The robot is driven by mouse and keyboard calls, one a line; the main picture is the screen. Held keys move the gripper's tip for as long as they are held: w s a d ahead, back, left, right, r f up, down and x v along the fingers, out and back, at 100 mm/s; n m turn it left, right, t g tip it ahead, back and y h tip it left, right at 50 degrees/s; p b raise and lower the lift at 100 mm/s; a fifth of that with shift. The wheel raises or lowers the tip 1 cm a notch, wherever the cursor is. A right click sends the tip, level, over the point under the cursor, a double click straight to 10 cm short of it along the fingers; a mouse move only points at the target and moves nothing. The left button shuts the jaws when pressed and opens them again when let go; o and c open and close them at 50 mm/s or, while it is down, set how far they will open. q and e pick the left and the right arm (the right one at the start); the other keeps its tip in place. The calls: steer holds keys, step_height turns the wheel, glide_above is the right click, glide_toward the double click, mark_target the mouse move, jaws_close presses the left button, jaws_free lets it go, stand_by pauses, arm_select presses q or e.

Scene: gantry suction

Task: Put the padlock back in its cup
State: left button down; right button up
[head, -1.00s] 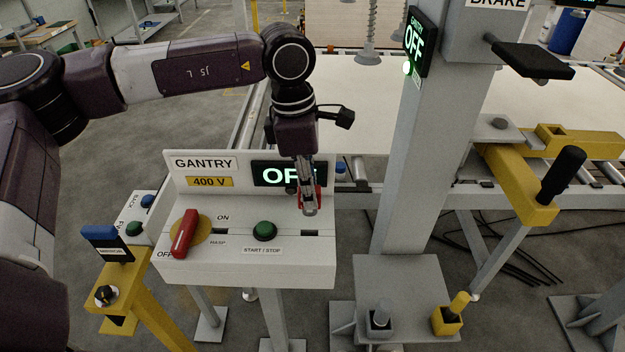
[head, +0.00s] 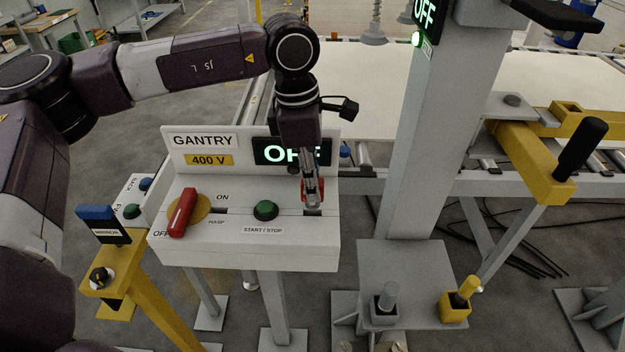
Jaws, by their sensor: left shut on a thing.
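My left gripper (head: 312,196) hangs over the right end of the grey control console. It is shut on a small red padlock (head: 320,187), mostly hidden by the fingers. A small dark opening (head: 313,213) in the console top shows just below the fingertips; it may be the padlock's cup. I cannot tell whether the padlock touches it. My right gripper is out of view.
The console (head: 245,257) carries a red switch handle (head: 182,212), a hasp slot (head: 218,211) and a green start/stop button (head: 265,210). An OFF display (head: 268,152) stands close behind the gripper. A grey post (head: 425,150) rises to the right.

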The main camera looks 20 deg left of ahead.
arm_select(q)
steer(key=shift+r, duration=0.1)
steer(key=shift+f, duration=0.2)
steer(key=shift+f+b, duration=2)
steer(key=shift+f, duration=0.05)
steer(key=c, duration=1.7)
jaws_free()
steer(key=shift+r, duration=0.15)
steer(key=shift+r, duration=0.25)
steer(key=r, duration=0.3)
steer(key=a+r, duration=0.1)
steer(key=r, duration=0.7)
steer(key=shift+s+a+r, duration=0.2)
steer(key=shift+s, duration=0.05)
